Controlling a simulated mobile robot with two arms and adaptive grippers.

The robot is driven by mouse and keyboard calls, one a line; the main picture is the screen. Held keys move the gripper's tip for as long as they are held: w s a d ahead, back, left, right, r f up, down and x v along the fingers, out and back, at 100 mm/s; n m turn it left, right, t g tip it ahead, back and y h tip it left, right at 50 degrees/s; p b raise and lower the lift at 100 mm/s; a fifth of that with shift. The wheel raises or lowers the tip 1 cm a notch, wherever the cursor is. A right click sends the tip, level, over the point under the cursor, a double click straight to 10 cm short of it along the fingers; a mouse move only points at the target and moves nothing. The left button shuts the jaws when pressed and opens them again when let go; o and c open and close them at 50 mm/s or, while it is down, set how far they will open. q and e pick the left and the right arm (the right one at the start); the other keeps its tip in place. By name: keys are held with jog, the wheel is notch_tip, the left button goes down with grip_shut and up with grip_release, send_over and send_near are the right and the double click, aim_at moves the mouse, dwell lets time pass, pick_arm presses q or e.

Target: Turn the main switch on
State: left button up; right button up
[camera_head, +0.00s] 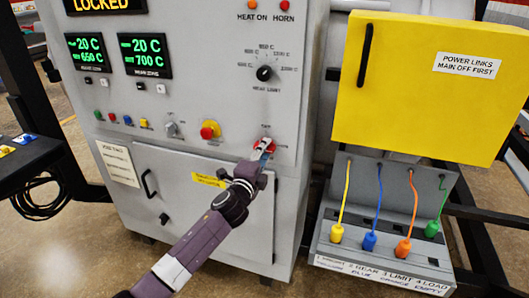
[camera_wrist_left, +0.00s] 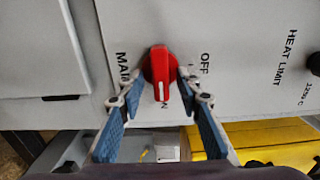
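The main switch (camera_head: 271,147) is a red rotary knob low on the right of the grey panel in the head view, partly covered by my left gripper (camera_head: 262,153). In the left wrist view the red knob (camera_wrist_left: 160,68) sits between the two fingertips of my left gripper (camera_wrist_left: 160,84). A small gap seems to remain on each side, so the gripper looks open around it. The knob's white mark points down in that view, towards a partly hidden label ending in N. The OFF label (camera_wrist_left: 205,64) is to its right. My right gripper is not in view.
A red button on a yellow base (camera_head: 209,130) and the black heat limit knob (camera_head: 264,73) are nearby. Displays (camera_head: 146,54) are lit above. A yellow cover (camera_head: 420,85) and a box with coloured plugs (camera_head: 340,252) stand to the right.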

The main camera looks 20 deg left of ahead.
pick_arm(q)
jog(key=s, duration=1.2)
jog(key=shift+a, duration=0.2)
notch_tip(320, 180, down, 21)
jog(key=s+a+n+g+b, duration=0.1)
jog(key=s+a+n+g, duration=0.1)
jog(key=a+n+g, duration=0.15)
jog(key=s+f+n+g+b, duration=0.15)
jog(key=s+f, duration=0.25)
jog(key=f, duration=0.4)
jog(key=s+a+f+n+g+y, duration=0.1)
jog(key=s+f+g, duration=0.1)
jog(key=s+f, duration=0.35)
jog(key=s+f+n+g, duration=0.1)
jog(key=s+f+n, duration=0.1)
jog(key=f, duration=0.7)
jog(key=s+d+f+n+g+b, duration=0.1)
jog(key=s+f+n+g, duration=0.1)
jog(key=s+f, duration=0.7)
jog(key=s+d+f+n+g, duration=0.1)
jog(key=s+f+n+g, duration=0.2)
jog(key=s+f, duration=0.5)
jog(key=s+d+f+n+g+b, duration=0.1)
jog(key=s+f, duration=0.8)
jog(key=s, duration=1.8)
jog(key=n+g, duration=0.2)
jog(key=g, duration=0.1)
jog(key=shift+d+f+b, duration=0.2)
jog(key=shift+f+b, duration=0.1)
jog(key=shift+f, duration=0.05)
